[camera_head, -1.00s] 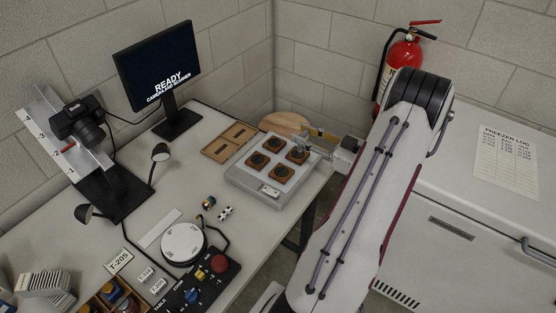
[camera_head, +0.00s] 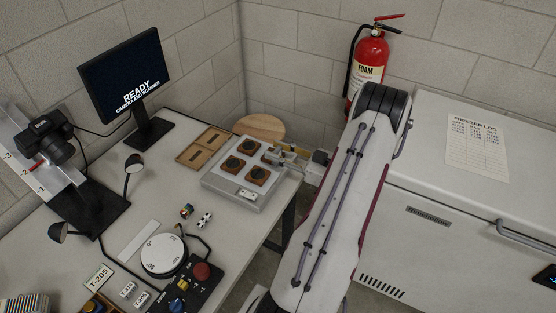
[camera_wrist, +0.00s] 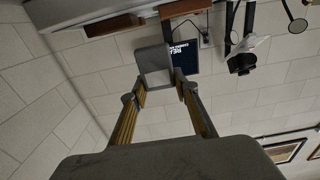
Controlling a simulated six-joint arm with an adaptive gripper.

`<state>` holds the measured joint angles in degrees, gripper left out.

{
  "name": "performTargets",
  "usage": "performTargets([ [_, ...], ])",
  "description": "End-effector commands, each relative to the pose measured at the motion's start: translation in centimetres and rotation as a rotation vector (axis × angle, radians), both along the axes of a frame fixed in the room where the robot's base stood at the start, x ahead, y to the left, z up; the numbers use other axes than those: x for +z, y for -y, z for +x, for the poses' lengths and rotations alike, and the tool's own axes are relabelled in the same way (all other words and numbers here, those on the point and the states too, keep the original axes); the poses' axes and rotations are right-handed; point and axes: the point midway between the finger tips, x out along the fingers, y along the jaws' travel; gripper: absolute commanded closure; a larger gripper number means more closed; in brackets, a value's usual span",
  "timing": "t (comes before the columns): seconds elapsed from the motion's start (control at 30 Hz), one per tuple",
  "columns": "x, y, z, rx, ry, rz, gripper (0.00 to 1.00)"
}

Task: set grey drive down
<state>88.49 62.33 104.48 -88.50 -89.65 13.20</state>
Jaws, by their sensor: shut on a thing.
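My gripper (camera_wrist: 160,92) is shut on the grey drive (camera_wrist: 153,58), a plain grey block between its fingertips in the wrist view. In the head view my gripper (camera_head: 283,157) is at the right edge of a pale grey flat unit (camera_head: 214,183) on the table. The drive is hard to make out there. Several brown square blocks with dark round discs, one of them a front block (camera_head: 258,176), sit on the unit. My gripper partly covers the rightmost block. I cannot tell whether the drive touches anything below it.
A monitor (camera_head: 125,80) and a camera stand (camera_head: 90,205) are on the left. A white freezer (camera_head: 480,200) stands right, a fire extinguisher (camera_head: 368,68) behind.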

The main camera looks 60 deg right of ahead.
Motion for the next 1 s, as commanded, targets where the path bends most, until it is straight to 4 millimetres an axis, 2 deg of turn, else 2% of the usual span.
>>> performTargets([
  [0.27,-0.1,0.0,0.0,0.000,0.000,0.000,0.93],
  [0.7,-3.4,0.0,0.0,0.000,0.000,0.002,0.93],
  [1.0,-3.7,0.0,0.0,0.000,0.000,0.000,0.93],
])
